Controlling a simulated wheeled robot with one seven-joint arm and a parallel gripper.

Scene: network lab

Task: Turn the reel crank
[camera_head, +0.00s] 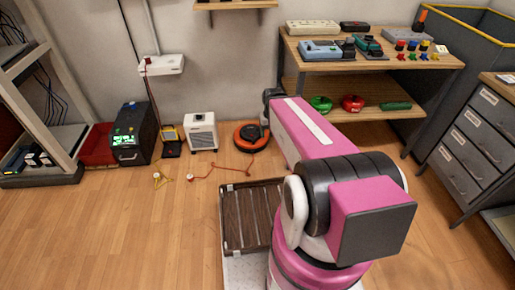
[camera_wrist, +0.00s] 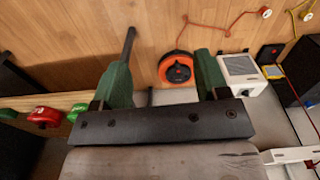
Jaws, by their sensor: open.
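An orange and black cable reel (camera_head: 251,137) sits on the floor by the wall, with a red cord running left from it. In the wrist view the reel (camera_wrist: 175,68) shows beyond my gripper, between its two fingers. Its crank is too small to make out. My gripper (camera_wrist: 166,58) has green fingers spread wide apart with nothing between them. It looks apart from the reel. In the head view my pink arm hides most of the gripper.
A white box (camera_head: 201,131) stands left of the reel. A wooden workbench (camera_head: 440,62) is to the right, with a red item (camera_head: 353,103) and green items on its lower shelf. A brown slatted crate (camera_head: 233,220) lies in front. The floor at left is mostly clear.

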